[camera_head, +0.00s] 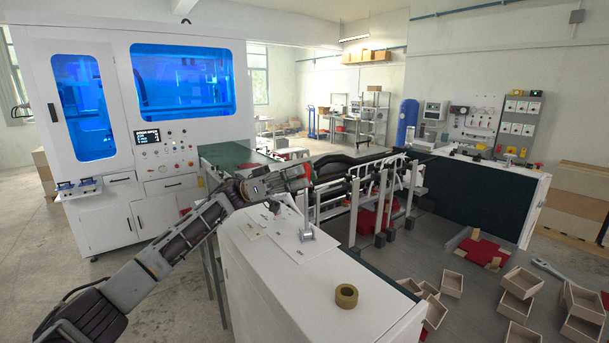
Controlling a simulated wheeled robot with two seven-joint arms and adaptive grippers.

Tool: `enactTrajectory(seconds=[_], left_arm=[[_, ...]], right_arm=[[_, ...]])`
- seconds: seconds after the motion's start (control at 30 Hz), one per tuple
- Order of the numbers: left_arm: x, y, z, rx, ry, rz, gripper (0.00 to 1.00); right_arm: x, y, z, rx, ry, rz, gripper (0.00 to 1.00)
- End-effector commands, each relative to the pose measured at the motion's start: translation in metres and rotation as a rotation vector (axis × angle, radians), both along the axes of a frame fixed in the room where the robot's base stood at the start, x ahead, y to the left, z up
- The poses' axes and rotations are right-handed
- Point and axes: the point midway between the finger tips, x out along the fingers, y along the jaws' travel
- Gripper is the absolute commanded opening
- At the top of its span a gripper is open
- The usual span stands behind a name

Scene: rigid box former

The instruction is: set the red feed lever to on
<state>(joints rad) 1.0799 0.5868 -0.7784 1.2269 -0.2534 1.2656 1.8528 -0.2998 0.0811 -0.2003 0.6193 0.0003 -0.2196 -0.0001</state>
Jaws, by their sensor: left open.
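The red feed lever (308,172) shows as a small red grip at the left gripper's tip. A thin metal shaft runs down below it to a small metal base (306,235) on top of the white cabinet (330,265). The lever looks close to upright. My left arm comes in from the lower left. My left gripper (298,178) is open at the red grip, above the cabinet top. Its fingers partly hide the lever, and I cannot tell whether they touch it. My right gripper is not in view.
A tape roll (346,296) and flat sheets (262,228) lie on the cabinet top. A conveyor frame (365,190) stands behind it. A white machine with blue windows (180,80) stands at left. Several open wooden boxes (520,283) lie at lower right.

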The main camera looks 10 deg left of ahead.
Motion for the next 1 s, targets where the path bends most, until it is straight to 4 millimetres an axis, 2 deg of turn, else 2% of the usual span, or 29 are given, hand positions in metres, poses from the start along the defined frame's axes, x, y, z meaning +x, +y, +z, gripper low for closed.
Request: enactTrajectory(seconds=[0.6,0.8,1.0], left_arm=[[0.014,0.079,-0.032,-0.001,0.001,0.003,0.43],[0.017,0.094,-0.038,-0.001,0.001,0.001,0.43],[0.017,0.099,-0.04,-0.001,-0.001,0.0,0.43]], right_arm=[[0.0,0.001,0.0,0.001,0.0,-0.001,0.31],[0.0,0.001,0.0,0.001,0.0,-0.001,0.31],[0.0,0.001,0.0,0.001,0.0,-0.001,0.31]])
